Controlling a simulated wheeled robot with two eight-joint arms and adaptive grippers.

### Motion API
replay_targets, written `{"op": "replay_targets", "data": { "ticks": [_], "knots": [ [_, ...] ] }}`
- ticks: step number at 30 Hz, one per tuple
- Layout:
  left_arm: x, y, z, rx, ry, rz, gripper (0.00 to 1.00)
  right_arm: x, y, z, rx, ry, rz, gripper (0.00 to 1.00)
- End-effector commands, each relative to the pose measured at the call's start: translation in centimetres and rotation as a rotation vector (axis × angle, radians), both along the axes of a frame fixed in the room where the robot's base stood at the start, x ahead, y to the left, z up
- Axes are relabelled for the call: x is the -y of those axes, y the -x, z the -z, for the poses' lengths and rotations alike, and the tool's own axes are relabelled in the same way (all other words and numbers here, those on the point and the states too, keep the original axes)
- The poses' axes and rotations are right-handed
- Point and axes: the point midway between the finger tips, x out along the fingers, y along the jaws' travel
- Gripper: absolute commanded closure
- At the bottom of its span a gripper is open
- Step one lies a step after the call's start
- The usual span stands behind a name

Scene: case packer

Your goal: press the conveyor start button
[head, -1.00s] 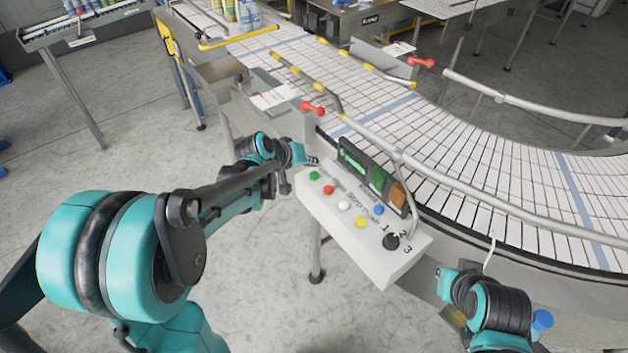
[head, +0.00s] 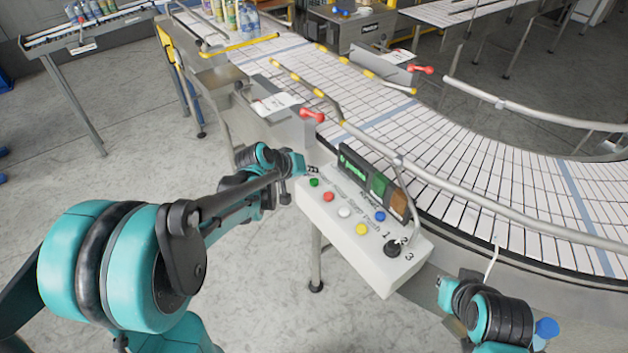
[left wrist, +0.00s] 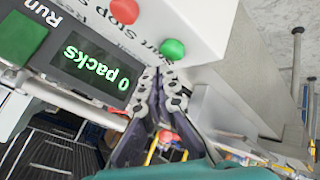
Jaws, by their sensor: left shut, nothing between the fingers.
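The white control box (head: 355,250) stands beside the conveyor. On it are a green button (head: 314,182), red button (head: 328,197), white button (head: 344,212), yellow button (head: 362,229), blue button (head: 380,216) and a black knob (head: 392,249). My left gripper (head: 313,169) is shut and empty, just behind the green button at the box's far left corner. In the left wrist view its fingertips (left wrist: 164,78) are close to the green button (left wrist: 172,49), labelled Start; I cannot tell whether they touch. My right gripper (head: 446,292) is at lower right, its fingers not clear.
The box's display (left wrist: 92,72) reads "0 packs", beside a green square (left wrist: 22,38) marked Run. The curved conveyor (head: 480,170) and its guide rail (head: 480,200) lie behind the box. A red-handled clamp (head: 312,117) is near. Floor is clear in front.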

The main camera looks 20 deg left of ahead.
Motion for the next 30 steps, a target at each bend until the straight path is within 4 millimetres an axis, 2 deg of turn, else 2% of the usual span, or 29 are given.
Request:
{"op": "replay_targets", "data": {
  "ticks": [30],
  "knots": [
    [0.0, 0.01, 0.83, 0.0, 0.0, 0.0, 1.0, 0.0, 0.0, 0.8, 0.0, 0.0, 0.0, 1.0]
  ]
}}
